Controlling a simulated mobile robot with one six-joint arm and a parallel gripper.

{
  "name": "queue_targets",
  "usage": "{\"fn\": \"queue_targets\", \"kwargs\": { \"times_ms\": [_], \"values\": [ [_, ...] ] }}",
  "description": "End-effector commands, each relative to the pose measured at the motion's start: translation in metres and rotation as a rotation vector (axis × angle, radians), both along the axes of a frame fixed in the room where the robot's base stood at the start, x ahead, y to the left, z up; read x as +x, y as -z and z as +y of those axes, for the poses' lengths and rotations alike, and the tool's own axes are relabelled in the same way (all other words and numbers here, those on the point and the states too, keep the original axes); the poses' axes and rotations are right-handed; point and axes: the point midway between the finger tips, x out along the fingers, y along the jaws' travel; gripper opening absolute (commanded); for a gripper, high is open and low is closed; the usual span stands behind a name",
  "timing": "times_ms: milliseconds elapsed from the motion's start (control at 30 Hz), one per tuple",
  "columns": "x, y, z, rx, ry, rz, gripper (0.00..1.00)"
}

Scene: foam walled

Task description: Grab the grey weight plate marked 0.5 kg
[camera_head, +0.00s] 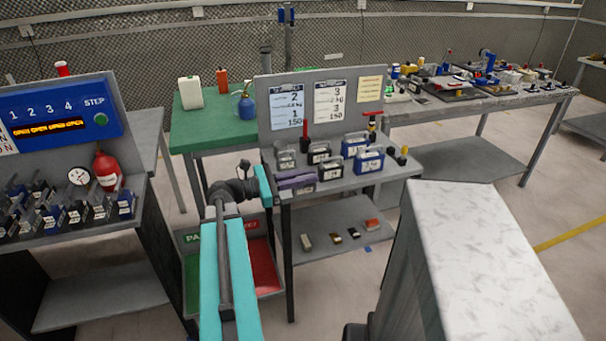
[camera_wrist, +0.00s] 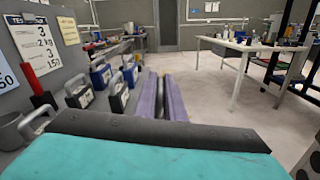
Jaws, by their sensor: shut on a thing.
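My gripper (camera_head: 298,182) has two long purple fingers lying low over the front left of the grey bench. A grey handled weight (camera_head: 286,160) stands just behind the fingers. It also shows at the left of the wrist view (camera_wrist: 40,122). Its label is too small to read, so I cannot tell which weight is marked 0.5 kg.
Black weights (camera_head: 320,152) and blue weights (camera_head: 369,159) stand right of the fingers. An upright panel with sheets (camera_head: 329,102) closes the bench's back. Small blocks lie on the lower shelf (camera_head: 330,252). A red and green bin (camera_head: 265,265) stands below my arm.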

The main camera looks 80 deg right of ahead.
Motion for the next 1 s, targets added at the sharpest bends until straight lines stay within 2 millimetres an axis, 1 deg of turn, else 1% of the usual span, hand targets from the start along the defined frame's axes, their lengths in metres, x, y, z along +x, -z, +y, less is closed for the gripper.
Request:
{"fn": "queue_targets", "kwargs": {
  "times_ms": [33, 233, 300, 1000],
  "values": [
    [-0.003, -0.001, 0.007, -0.002, 0.000, 0.001, 0.00],
    [-0.010, -0.003, 0.024, -0.001, 0.000, 0.002, 0.00],
    [-0.010, -0.007, 0.023, 0.000, -0.001, 0.002, 0.00],
    [-0.015, -0.009, 0.035, 0.001, 0.000, 0.003, 0.00]
  ]
}}
